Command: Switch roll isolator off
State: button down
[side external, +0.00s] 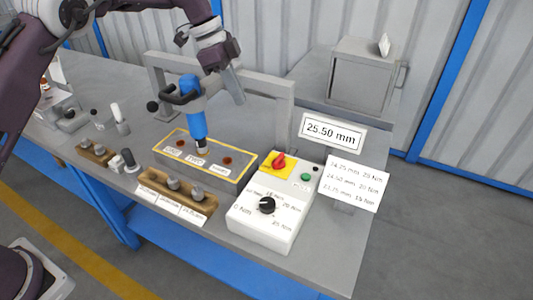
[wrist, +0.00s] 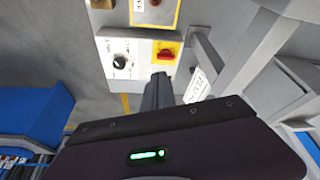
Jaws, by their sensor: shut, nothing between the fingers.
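The roll isolator is a red rotary knob (side external: 279,161) on a yellow plate (side external: 266,167), set on the top of a white control box (side external: 262,232). In the wrist view the red knob (wrist: 166,54) lies just beyond my fingertips. I cannot tell its switch position from its angle. My gripper (side external: 239,98) is shut and empty. It hangs above the bench, up and to the left of the isolator in the side view, apart from it. In the wrist view the closed fingers (wrist: 160,78) point towards the yellow plate.
The box also carries a black dial (side external: 267,205) and a green button (side external: 306,177). A blue tool (side external: 193,118) stands upright over a yellow-edged fixture (side external: 230,175). A grey frame (side external: 270,98) and a 25.50 mm display (side external: 331,133) stand behind. Small parts fill the left bench.

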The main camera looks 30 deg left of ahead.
aim_at(279, 161)
notch_tip(279, 161, down, 10)
jog(key=w+d+m+g, duration=0.1)
jog(key=w+d+m, duration=0.1)
jog(key=m, duration=0.1)
jog(key=shift+w+d+r+m, duration=0.2)
jog(key=shift+d+m, duration=0.2)
jog(key=x, duration=1)
jog(key=shift+d, duration=0.15)
